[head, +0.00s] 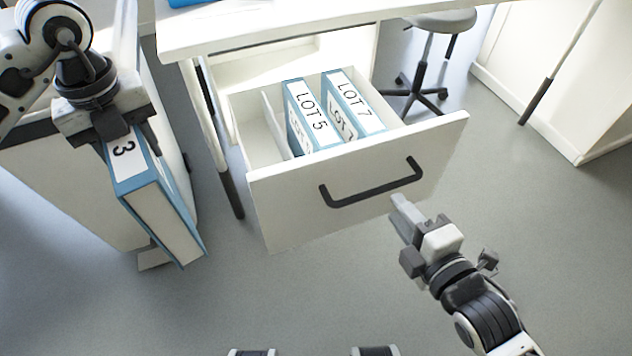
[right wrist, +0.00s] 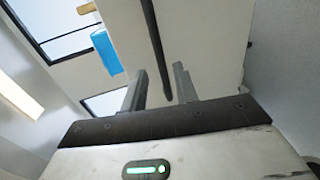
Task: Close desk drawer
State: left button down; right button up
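The white desk drawer (head: 300,200) is pulled out, with its black bar handle (head: 372,190) on the front panel. Two blue-and-white binders, LOT 5 (head: 305,115) and LOT 7 (head: 350,100), stand inside it. My right gripper (head: 402,212) is in front of the panel, just below the handle's right end. In the right wrist view its fingers (right wrist: 161,88) are apart and empty, with the dark handle (right wrist: 155,45) ahead of them; contact cannot be told. My left gripper (head: 130,148) is shut on the top of a blue binder marked 3 (head: 160,205), left of the drawer.
The white desk top (head: 270,25) overhangs the drawer. A white cabinet (head: 75,190) stands behind the held binder at left. A wheeled stool (head: 420,85) is behind the drawer at right, and another white cabinet (head: 540,80) is at far right. The grey floor in front is clear.

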aim_at(381, 187)
jog(key=b+x, duration=0.1)
jog(key=x, duration=0.6)
grip_shut()
